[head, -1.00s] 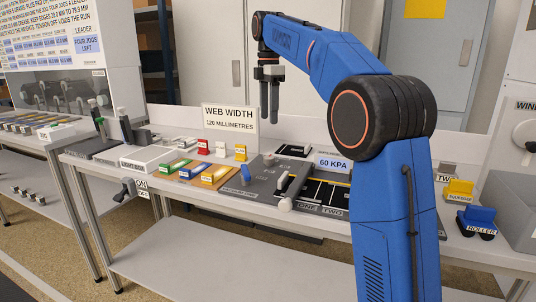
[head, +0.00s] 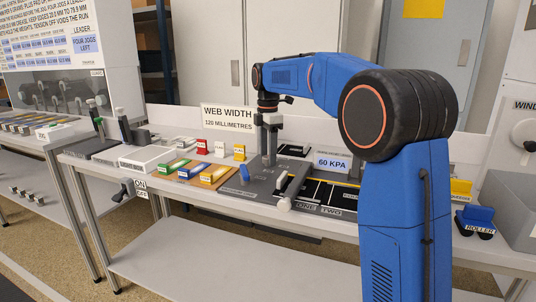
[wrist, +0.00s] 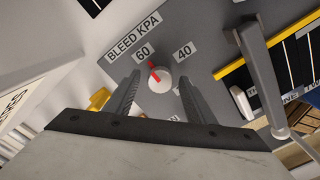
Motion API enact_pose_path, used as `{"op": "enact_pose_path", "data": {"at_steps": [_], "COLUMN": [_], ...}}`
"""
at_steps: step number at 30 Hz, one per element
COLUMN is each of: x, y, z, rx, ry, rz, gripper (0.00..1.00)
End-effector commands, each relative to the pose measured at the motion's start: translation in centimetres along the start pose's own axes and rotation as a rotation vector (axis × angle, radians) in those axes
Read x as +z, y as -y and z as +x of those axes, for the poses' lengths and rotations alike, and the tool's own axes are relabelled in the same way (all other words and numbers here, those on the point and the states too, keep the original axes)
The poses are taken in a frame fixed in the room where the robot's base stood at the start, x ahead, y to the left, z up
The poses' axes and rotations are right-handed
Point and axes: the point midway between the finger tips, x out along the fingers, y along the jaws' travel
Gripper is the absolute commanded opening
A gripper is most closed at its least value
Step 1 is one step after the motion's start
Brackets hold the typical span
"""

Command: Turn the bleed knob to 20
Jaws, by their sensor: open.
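The bleed knob (wrist: 159,79) is a small round white knob with a red pointer, on a grey panel (wrist: 205,25) in the wrist view. A label reading BLEED KPA (wrist: 133,37) lies beyond it, with marks 60 (wrist: 143,52) and 40 (wrist: 184,50) around it. The red pointer aims up and slightly left, close to the 60 mark. My gripper (wrist: 157,85) is open, its fingers on either side of the knob and apart from it in this view. In the head view my gripper (head: 269,160) points down over the panel; the knob is hidden there.
A 60 KPA display (head: 332,162) stands right of my gripper, and a WEB WIDTH sign (head: 229,118) stands behind to the left. A lever (wrist: 262,75) rises right of the knob in the wrist view.

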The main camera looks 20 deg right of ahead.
Motion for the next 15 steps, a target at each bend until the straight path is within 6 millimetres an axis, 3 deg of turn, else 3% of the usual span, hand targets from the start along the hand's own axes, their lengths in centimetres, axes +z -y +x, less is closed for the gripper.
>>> {"op": "enact_pose_path", "data": {"at_steps": [8,13,15], "x": [0.00,0.00,0.00], "y": [0.01,0.02,0.02], "z": [0.14,0.14,0.13], "rx": [0.000,0.000,0.000], "ry": [0.000,0.000,0.000], "rz": [0.000,0.000,0.000], "gripper": [0.50,0.14,0.08]}}
